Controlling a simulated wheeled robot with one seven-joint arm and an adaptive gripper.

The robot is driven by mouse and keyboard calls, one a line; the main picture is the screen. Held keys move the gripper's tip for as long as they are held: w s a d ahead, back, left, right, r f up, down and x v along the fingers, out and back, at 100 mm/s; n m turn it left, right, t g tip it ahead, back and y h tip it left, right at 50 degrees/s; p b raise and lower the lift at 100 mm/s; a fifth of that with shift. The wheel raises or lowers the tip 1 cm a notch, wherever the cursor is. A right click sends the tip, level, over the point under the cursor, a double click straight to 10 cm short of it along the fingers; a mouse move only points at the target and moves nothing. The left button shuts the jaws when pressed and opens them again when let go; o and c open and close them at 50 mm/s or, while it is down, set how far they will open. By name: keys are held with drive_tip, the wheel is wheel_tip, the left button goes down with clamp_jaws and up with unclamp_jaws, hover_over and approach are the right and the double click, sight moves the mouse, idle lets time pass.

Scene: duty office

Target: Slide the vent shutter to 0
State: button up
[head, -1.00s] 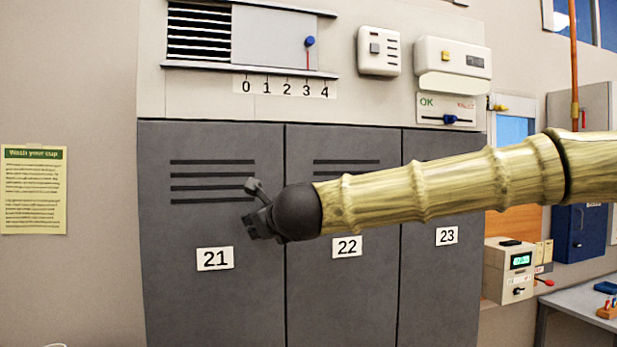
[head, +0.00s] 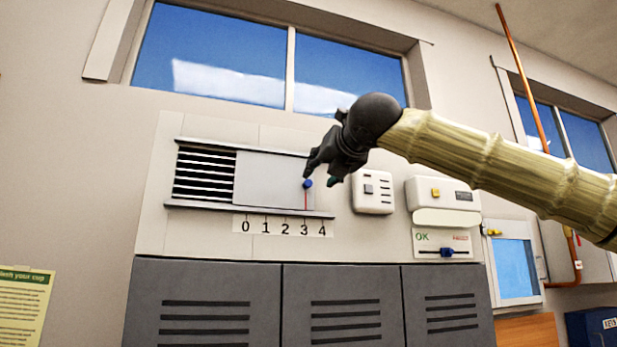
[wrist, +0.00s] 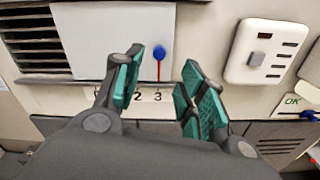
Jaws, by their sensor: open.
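The vent shutter (head: 268,181) is a pale grey panel in rails on the wall unit. Its blue knob (head: 308,183) and red pointer line stand at 3 on the number scale (head: 283,226), which runs 0 to 4. Open black slats (head: 205,174) show left of the panel. My gripper (head: 318,178) is at the knob's upper right in the head view, pointing down-left. In the wrist view the shutter (wrist: 105,40) and blue knob (wrist: 159,53) lie ahead, the knob between and beyond the open green-padded fingers (wrist: 160,85). I cannot tell if either finger touches it.
Right of the shutter are a white switch box (head: 372,191), a dispenser-like box (head: 441,194) and an OK slider panel (head: 441,243). Grey lockers (head: 205,305) stand below. Windows (head: 220,55) are above. The wall left of the vent is clear.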

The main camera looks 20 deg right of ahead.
sight(309, 183)
drive_tip(key=w+p, duration=0.3)
drive_tip(key=w, duration=0.3)
drive_tip(key=shift+w+a+r, duration=0.1)
drive_tip(key=shift+w+a, duration=0.05)
drive_tip(key=shift+w, duration=0.1)
drive_tip(key=shift+w+p, duration=0.4)
drive_tip(key=shift+w, duration=0.4)
clamp_jaws()
drive_tip(key=shift+f, duration=0.2)
